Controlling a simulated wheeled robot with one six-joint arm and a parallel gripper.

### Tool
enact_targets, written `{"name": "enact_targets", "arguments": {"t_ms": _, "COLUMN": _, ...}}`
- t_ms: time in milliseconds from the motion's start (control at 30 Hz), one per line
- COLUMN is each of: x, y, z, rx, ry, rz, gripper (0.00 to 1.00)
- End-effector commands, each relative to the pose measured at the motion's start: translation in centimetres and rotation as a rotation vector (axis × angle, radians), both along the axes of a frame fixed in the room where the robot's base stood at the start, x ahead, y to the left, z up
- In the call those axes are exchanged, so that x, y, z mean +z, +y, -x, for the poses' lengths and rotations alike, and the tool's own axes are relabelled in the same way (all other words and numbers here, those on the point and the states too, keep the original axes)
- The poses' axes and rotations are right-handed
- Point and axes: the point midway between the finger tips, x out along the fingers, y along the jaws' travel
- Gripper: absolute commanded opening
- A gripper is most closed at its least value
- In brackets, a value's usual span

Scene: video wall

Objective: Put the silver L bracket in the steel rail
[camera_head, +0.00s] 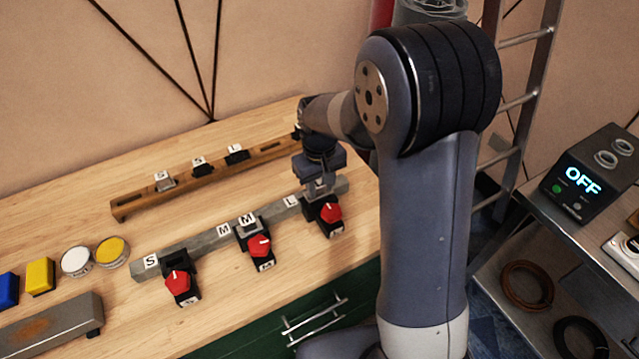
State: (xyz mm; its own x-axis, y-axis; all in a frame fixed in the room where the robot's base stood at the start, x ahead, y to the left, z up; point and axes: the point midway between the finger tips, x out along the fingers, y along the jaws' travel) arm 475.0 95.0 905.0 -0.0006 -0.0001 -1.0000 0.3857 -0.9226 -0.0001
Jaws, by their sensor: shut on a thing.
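The steel rail (205,242) is a long grey bar lying at a slant on the wooden bench, marked S, M and L along its length. My gripper (320,186) points down over its right end, by the L mark and the right-hand red-knobbed clamp (329,212). It is shut on a small silver piece, which looks like the silver L bracket (321,190). The bracket is mostly hidden by my gripper. It is at or just above the rail; I cannot tell whether it is seated. A block marked M (247,227) sits at the rail's middle clamp.
A brown rail (140,202) with several lettered blocks lies behind. Red-knobbed clamps (262,248) line the steel rail's front. Round tins (77,261), a yellow block (40,276) and a grey bar (55,325) are at left. A box reading OFF (582,187) stands on the right shelf.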

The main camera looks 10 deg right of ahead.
Motion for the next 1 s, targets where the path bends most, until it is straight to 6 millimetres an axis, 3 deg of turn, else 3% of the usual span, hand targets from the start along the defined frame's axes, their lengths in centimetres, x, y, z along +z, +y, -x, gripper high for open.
{"name": "enact_targets", "arguments": {"t_ms": 1000, "x": -1.6, "y": 0.0, "z": 0.0, "rx": 0.000, "ry": -0.002, "rz": -0.001, "gripper": 0.00}}
